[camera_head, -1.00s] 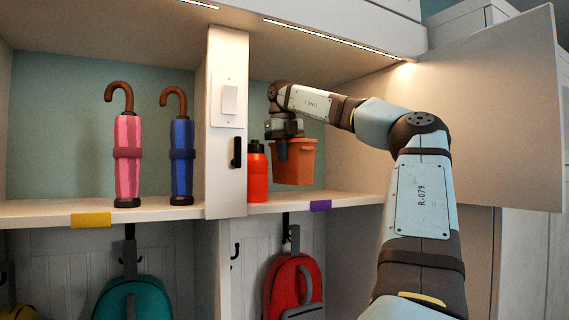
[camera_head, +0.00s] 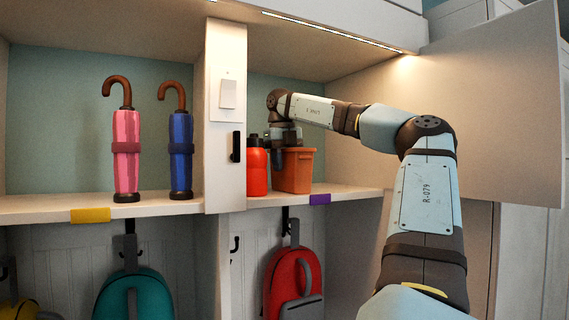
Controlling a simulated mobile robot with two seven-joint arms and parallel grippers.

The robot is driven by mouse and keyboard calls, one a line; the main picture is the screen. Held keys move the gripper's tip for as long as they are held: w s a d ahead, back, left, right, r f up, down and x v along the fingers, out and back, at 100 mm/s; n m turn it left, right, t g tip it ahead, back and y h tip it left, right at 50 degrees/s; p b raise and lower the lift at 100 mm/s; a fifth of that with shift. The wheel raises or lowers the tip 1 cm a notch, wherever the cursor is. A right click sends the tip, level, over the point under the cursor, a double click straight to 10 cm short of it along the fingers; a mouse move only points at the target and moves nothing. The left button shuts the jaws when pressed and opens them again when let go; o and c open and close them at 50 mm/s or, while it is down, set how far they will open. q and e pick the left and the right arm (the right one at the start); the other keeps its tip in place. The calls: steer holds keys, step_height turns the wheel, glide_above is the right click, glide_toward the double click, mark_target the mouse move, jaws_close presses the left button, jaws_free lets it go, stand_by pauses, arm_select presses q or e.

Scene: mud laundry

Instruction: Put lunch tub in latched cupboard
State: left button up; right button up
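The lunch tub is an orange, tapered container (camera_head: 297,172) inside the right cupboard compartment, just right of a red bottle with a dark cap (camera_head: 257,172). Its base appears to be at the shelf surface. My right gripper (camera_head: 284,145) reaches in from the right and points down at the tub's upper left rim; its fingertips are hidden, so its grip is unclear. The cupboard door (camera_head: 480,110) stands wide open on the right, with a dark latch handle (camera_head: 237,147) on the divider. My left gripper is out of view.
A pink umbrella (camera_head: 127,150) and a blue umbrella (camera_head: 181,150) stand in the left compartment. The divider (camera_head: 226,180) has a white switch (camera_head: 228,94). A red backpack (camera_head: 292,280) and a teal backpack (camera_head: 135,295) hang below. Shelf room is free right of the tub.

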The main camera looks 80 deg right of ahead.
steer(key=shift+w+a+r, duration=0.15)
steer(key=shift+r, duration=1.85)
steer(key=shift+w+a+r, duration=0.1)
steer(key=shift+r, duration=1.85)
